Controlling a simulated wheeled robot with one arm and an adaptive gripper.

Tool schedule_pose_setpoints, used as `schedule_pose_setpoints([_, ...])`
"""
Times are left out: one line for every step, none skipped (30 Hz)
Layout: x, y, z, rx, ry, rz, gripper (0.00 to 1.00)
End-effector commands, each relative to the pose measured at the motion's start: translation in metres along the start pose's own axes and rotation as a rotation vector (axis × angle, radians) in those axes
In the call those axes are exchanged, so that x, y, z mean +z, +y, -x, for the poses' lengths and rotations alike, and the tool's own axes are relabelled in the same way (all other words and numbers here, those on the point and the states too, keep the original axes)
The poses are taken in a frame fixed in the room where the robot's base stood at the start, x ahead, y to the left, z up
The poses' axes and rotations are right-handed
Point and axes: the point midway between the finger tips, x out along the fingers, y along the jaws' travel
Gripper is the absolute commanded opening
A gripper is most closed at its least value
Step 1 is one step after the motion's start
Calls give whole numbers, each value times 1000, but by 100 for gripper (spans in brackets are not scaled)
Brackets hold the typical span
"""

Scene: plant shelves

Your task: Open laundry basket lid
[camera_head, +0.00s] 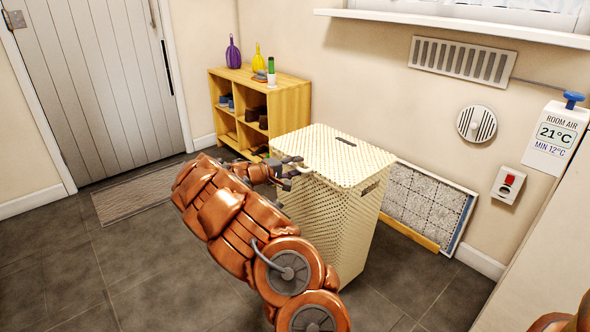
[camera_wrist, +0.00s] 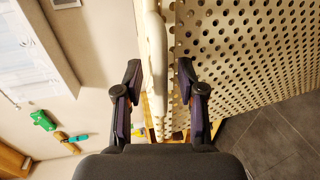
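The laundry basket (camera_head: 335,225) is a tall cream box with perforated walls, standing upright on the floor. My gripper (camera_head: 293,169) is at the basket's left upper edge, at about lid height. In the wrist view my gripper's fingers (camera_wrist: 160,95) are spread apart. A pale edge strip (camera_wrist: 155,50) runs between them, with the perforated basket wall (camera_wrist: 250,50) on the right. I cannot tell whether either finger touches the basket.
A wooden cubby shelf (camera_head: 290,100) with bottles on top and shoes inside stands behind the basket. A framed panel (camera_head: 425,205) leans on the wall at right. A windowsill (camera_head: 460,27) juts out above. Floor by the door mat (camera_head: 140,193) is clear.

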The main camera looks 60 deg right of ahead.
Motion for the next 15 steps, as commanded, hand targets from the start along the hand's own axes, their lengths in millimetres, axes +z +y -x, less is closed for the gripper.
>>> schedule_pose_setpoints([0, 0, -2, 0, 0, 0, 39])
schedule_pose_setpoints([0, 0, -2, 0, 0, 0, 39])
schedule_pose_setpoints([0, 0, -2, 0, 0, 0, 39])
schedule_pose_setpoints([0, 0, -2, 0, 0, 0, 39])
schedule_pose_setpoints([0, 0, -2, 0, 0, 0, 39])
schedule_pose_setpoints([0, 0, -2, 0, 0, 0, 39])
schedule_pose_setpoints([0, 0, -2, 0, 0, 0, 39])
schedule_pose_setpoints([0, 0, -2, 0, 0, 0, 39])
schedule_pose_setpoints([0, 0, -2, 0, -1, 0, 37])
schedule_pose_setpoints([0, 0, -2, 0, -1, 0, 34])
schedule_pose_setpoints([0, 0, -2, 0, -1, 0, 31])
schedule_pose_setpoints([0, 0, -2, 0, -1, 0, 27])
schedule_pose_setpoints([0, 0, -2, 0, -1, 0, 24])
schedule_pose_setpoints([0, 0, -2, 0, -1, 0, 21])
schedule_pose_setpoints([0, 0, -2, 0, -1, 0, 16])
